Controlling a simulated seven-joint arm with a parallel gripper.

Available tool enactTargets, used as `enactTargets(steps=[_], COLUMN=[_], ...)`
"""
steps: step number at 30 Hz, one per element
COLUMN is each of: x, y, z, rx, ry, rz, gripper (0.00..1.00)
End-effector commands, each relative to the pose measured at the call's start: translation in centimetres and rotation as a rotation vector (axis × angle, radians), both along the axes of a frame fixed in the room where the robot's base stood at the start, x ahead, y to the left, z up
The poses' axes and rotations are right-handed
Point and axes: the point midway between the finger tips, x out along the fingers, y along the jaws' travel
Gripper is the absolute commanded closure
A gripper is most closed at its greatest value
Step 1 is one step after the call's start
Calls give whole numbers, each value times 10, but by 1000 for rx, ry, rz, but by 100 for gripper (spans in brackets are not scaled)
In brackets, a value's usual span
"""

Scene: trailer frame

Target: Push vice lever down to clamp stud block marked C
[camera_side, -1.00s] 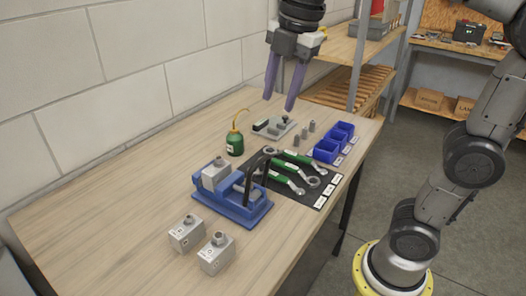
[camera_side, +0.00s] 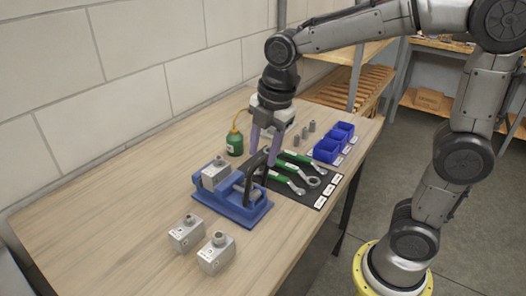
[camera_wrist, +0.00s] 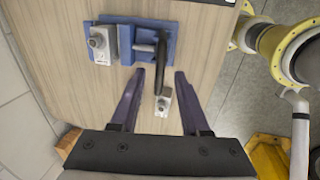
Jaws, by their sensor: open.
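The blue vice (camera_side: 232,206) stands on the wooden table. A grey stud block (camera_side: 214,176) sits in it with its stud upward; I cannot read its marking. The black vice lever (camera_side: 253,168) rises at the right side of the vice in the side view. My gripper (camera_side: 264,153) is open, pointing down, with its purple fingers close behind the raised lever. In the wrist view, the lever (camera_wrist: 162,58) shows between the fingertips (camera_wrist: 160,74), with the vice (camera_wrist: 128,30) and block (camera_wrist: 100,46) ahead. I cannot tell whether a finger touches the lever.
Two loose stud blocks (camera_side: 187,234) (camera_side: 216,254) stand in front of the vice. Green-handled wrenches (camera_side: 290,170) lie on a black mat (camera_side: 312,196) to its right. A green bottle (camera_side: 234,143) and blue bins (camera_side: 327,150) stand behind. The table's left part is clear.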

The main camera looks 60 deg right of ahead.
Motion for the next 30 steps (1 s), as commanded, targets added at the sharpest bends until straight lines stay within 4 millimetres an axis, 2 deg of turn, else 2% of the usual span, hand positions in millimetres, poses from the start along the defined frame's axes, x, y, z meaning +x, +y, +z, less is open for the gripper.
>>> enactTargets(steps=[4,12,20,30], x=[1,2,1,1], y=[0,0,0,0], z=[-7,-8,-7,-7], rx=[0,0,0,0], ry=[0,-1,-1,-1], rz=[0,0,0,0], gripper=[54,54,100,100])
